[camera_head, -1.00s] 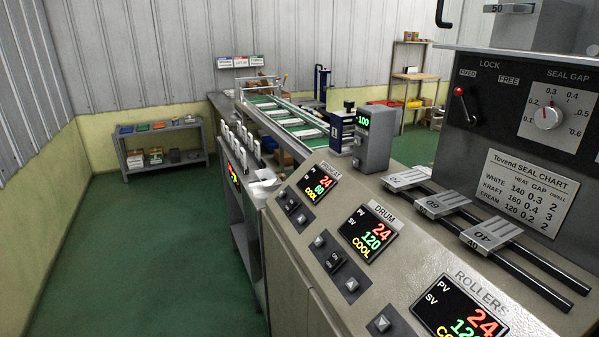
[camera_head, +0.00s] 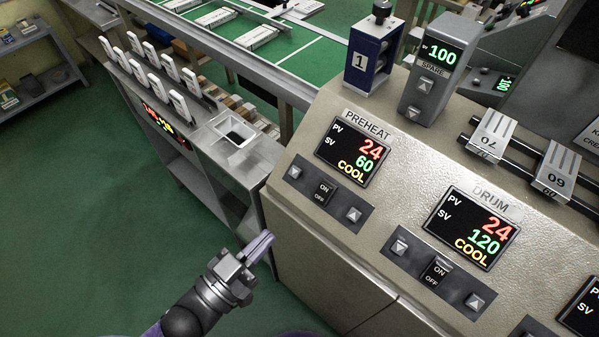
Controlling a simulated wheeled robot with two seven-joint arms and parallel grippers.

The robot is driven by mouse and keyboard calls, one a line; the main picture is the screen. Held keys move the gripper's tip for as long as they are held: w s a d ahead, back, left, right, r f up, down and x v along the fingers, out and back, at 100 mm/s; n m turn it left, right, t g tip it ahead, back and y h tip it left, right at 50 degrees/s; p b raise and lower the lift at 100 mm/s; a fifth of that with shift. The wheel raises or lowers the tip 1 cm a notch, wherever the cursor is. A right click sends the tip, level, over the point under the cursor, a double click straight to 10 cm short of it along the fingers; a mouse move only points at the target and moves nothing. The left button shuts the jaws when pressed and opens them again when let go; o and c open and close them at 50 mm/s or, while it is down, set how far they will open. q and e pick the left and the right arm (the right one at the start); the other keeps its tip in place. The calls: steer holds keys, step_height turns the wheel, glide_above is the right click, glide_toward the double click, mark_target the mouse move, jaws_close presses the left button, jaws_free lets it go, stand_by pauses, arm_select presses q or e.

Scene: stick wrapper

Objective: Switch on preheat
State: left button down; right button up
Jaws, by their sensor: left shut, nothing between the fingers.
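The preheat panel sits on the sloped beige console. Its display (camera_head: 352,150) reads PV 24, SV 60 and COOL. Below it is the black preheat ON/OFF rocker switch (camera_head: 323,192), between an up-arrow and a down-arrow button. I cannot tell which side of the rocker is pressed. My left gripper (camera_head: 262,246) is shut and empty. It is in front of the console's left front edge, lower left of the switch and apart from it. My right gripper is not in view.
The drum display (camera_head: 470,228) and its ON/OFF switch (camera_head: 436,273) are right of preheat. A grey spare unit (camera_head: 438,72) and a blue block marked 1 (camera_head: 368,60) stand behind. A bench with white tags (camera_head: 150,52) is at left. Green floor is open at lower left.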

mark_target(323, 193)
arm_select(q)
steer(key=f+x, duration=0.1)
steer(key=x, duration=0.3)
steer(key=f+b+x, duration=0.1)
steer(key=x, duration=0.3)
steer(key=b+x, duration=0.1)
steer(key=x, duration=0.3)
steer(key=shift+w+d+f, duration=0.3)
steer(key=shift+d+f, duration=0.1)
steer(key=shift+d, duration=0.1)
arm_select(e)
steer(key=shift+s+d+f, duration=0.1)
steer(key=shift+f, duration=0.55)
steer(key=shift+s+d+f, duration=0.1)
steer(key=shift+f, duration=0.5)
